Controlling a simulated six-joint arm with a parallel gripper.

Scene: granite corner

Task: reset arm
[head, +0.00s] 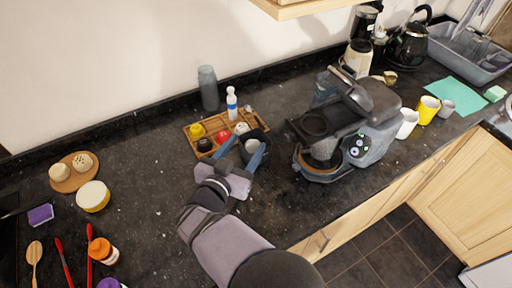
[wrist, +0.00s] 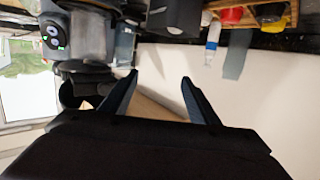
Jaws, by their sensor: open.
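My gripper (head: 243,156) is open above the dark granite counter, in front of the wooden tray, in the head view. Its two fingers are spread apart in the wrist view (wrist: 160,85), with nothing held between them. In the head view a dark cup with a pale inside (head: 251,146) shows just beyond the fingers. I cannot tell whether the fingers touch the cup.
A coffee machine (head: 372,125) stands right of my gripper. The wooden tray (head: 262,121) holds several small items, with a white bottle (head: 231,103) and grey tumbler (head: 208,88) behind. A yellow-white tub (head: 93,196) is left. Counter between tub and arm is clear.

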